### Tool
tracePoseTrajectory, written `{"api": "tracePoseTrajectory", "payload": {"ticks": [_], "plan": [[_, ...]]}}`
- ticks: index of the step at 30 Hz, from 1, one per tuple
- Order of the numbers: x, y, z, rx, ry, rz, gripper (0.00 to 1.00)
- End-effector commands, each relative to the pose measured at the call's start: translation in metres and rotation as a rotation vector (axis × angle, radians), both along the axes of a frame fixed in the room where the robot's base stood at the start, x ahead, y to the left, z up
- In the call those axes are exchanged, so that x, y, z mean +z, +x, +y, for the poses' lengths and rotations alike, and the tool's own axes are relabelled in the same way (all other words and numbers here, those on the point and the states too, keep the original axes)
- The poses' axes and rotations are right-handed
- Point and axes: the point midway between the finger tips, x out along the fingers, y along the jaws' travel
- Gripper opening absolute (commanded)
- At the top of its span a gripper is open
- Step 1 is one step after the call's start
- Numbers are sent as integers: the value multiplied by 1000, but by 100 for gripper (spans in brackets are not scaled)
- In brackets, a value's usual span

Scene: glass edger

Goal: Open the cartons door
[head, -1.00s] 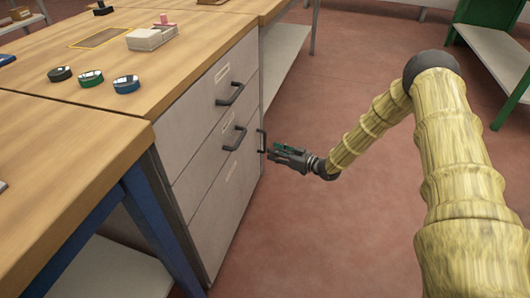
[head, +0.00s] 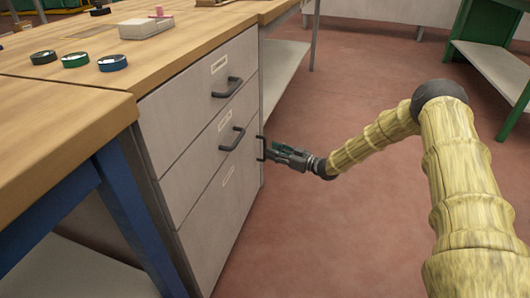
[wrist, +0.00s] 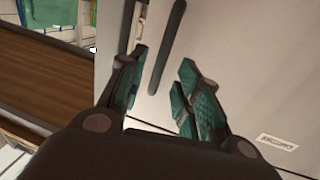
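The grey cabinet has a lower front, the door (head: 222,215), with a pale label and a vertical dark handle (head: 262,148) at its right edge. The label lettering is too small to read. My gripper (head: 268,151) is at this handle, coming from the right. In the wrist view the green-padded fingers of my gripper (wrist: 160,75) are apart, with the dark handle (wrist: 167,48) showing between them. I cannot tell whether a finger touches it. The door looks shut, flush with the cabinet front.
Two drawers with dark handles (head: 227,88) (head: 232,139) sit above the door. A blue table leg (head: 135,215) is at the left. The red floor right of the cabinet is clear.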

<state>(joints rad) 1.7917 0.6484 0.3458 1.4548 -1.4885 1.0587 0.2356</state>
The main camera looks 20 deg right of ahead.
Motion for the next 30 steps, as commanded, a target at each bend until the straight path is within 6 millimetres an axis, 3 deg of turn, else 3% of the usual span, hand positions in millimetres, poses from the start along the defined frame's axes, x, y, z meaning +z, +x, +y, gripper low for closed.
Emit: {"api": "tracePoseTrajectory", "payload": {"ticks": [9, 22, 23, 28, 30], "plan": [[-2, 29, 29, 1, 0, 0, 33], [0, 34, 34, 0, 0, 0, 33], [0, 34, 34, 0, 0, 0, 32], [0, 34, 34, 0, 0, 0, 1], [0, 34, 34, 0, 0, 0, 0]]}}
